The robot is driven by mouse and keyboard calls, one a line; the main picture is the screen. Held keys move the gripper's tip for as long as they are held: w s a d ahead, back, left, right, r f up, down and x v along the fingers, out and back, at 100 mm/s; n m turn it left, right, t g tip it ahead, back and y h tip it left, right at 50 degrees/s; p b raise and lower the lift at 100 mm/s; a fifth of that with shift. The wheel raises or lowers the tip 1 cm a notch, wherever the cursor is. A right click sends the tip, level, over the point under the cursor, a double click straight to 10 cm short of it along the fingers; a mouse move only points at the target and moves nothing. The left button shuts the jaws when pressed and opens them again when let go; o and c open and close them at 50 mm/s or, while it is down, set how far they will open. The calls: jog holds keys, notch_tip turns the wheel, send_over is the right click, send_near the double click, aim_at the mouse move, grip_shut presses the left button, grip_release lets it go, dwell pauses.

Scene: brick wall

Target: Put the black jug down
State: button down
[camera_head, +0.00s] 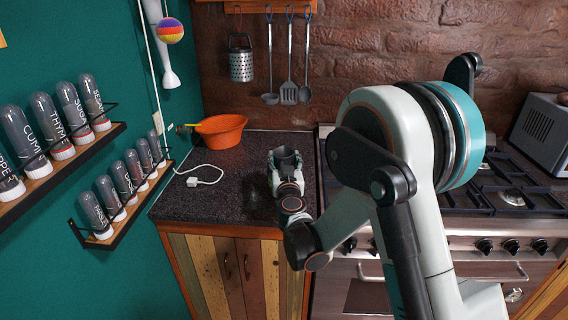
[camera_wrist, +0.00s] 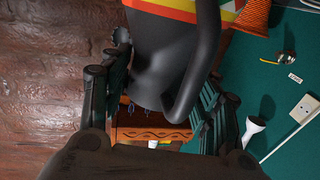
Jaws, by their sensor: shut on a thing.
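The black jug (camera_wrist: 165,60) fills the middle of the wrist view, with its handle curving down on the right and a red, yellow and green band at the top edge. My gripper (camera_head: 285,162) is shut on the jug, with its fingers on either side of the body. In the head view the jug (camera_head: 288,158) shows as a small dark shape between the fingers. It is over the right part of the dark countertop (camera_head: 220,205). Its base is hidden, so I cannot tell whether it touches the counter.
An orange bowl (camera_head: 221,131) stands at the back of the counter, with a white cable (camera_head: 203,177) in front of it. The counter's left front is clear. The stove (camera_head: 510,195) is on the right, spice shelves (camera_head: 75,160) on the left. Utensils (camera_head: 289,70) hang behind.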

jog(key=c, duration=0.9)
grip_release()
jog(key=shift+f, duration=0.1)
jog(key=o, duration=0.3)
jog(key=shift+r, duration=0.2)
jog(key=s, duration=0.4)
jog(key=s+d+p, duration=0.1)
jog(key=s, duration=0.7)
jog(key=shift+d+f, duration=0.1)
jog(key=shift+d, duration=0.1)
